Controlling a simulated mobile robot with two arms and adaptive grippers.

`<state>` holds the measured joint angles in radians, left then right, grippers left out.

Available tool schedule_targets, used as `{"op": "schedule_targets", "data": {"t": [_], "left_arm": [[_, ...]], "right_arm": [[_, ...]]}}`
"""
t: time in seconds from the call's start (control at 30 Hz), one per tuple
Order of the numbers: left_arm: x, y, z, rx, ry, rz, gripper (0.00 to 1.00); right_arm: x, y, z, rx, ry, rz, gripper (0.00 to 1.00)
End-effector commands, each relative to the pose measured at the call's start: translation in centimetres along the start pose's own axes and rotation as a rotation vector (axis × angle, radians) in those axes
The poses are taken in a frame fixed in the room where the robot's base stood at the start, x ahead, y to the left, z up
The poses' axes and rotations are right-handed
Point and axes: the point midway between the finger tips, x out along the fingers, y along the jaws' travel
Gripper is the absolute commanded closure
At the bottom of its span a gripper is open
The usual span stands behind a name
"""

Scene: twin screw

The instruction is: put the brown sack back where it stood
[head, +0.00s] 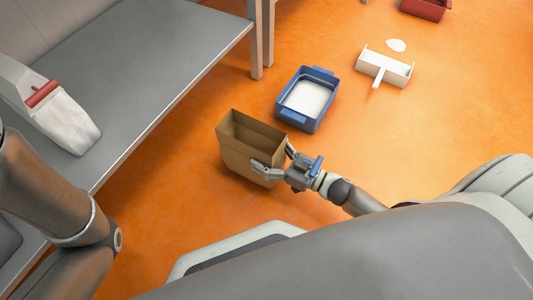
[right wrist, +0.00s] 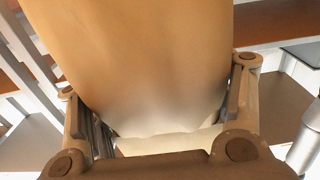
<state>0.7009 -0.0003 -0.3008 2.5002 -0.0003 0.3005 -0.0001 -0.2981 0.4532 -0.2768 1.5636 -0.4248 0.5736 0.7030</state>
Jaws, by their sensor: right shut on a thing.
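The brown sack (head: 252,147) is an open-topped, tan bag near the middle of the head view, over the orange floor beside the grey table. My right gripper (head: 276,160) is shut on its near right side, with one finger on the front face and the other at the right edge. In the right wrist view the sack (right wrist: 145,60) fills the middle between the two fingers of my right gripper (right wrist: 160,110). The sack looks roughly upright; I cannot tell whether its bottom touches the floor. My left arm shows at the left edge, but its gripper is out of view.
A grey table (head: 150,60) runs along the left, with a white bag with a red part (head: 55,115) on it. A blue tray with white contents (head: 307,98) stands just behind the sack. A white box with a handle (head: 384,68) and a red bin (head: 426,9) are farther back. The floor at right is clear.

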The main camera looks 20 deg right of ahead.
Motion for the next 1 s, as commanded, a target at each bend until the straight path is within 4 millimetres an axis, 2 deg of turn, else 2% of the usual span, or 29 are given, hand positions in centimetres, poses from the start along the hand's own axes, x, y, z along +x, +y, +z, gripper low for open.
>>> {"op": "schedule_targets", "data": {"t": [0.17,0.2,0.37,0.77,0.87,1.0], "left_arm": [[-0.1,0.0,-0.1,0.000,0.000,0.000,0.60],[-0.1,0.0,-0.1,0.000,0.000,0.000,0.60],[-0.1,0.0,0.0,0.000,0.000,0.000,0.60],[0.1,0.0,0.0,0.000,0.000,0.000,0.60],[0.7,-0.2,0.3,0.000,-0.001,0.000,0.60],[2.0,-0.4,0.8,0.001,-0.001,0.000,0.60]], "right_arm": [[0.0,0.0,0.3,0.000,0.001,0.000,0.67],[0.0,0.0,0.3,0.000,0.000,0.000,0.28],[0.0,0.0,0.3,0.000,0.000,0.000,0.08],[0.0,0.0,-0.1,-0.001,0.001,0.000,0.08],[-1.0,0.0,-0.2,0.001,-0.005,0.001,0.08],[-3.8,0.0,-0.4,0.002,-0.007,0.002,0.08]]}}
